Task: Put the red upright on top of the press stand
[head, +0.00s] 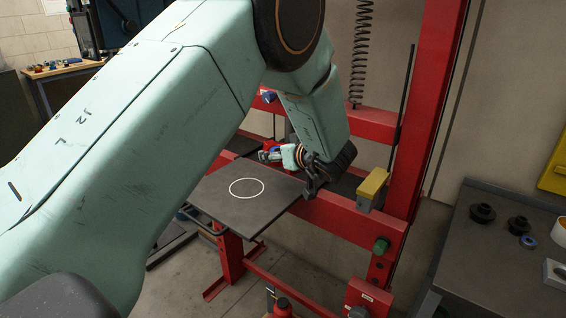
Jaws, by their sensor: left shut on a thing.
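The press stand shows as a dark square plate (215,195) with a white ring on it, set at a red frame. My left arm crosses the view from the left and bends down to the plate's right side. My left gripper (313,184) is dark and small, close to the plate's right corner. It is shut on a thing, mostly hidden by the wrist. A small red piece, which looks like the red upright (269,156), shows left of the wrist beyond the plate's far edge. Its exact contact with the jaws is unclear. My right gripper is not in view.
A tall red post (428,100) rises right of the wrist. A yellow-topped block (372,187) is fixed near it. A dark bench (485,260) with black round parts and a blue ring stands at the right. The ringed area of the plate is clear.

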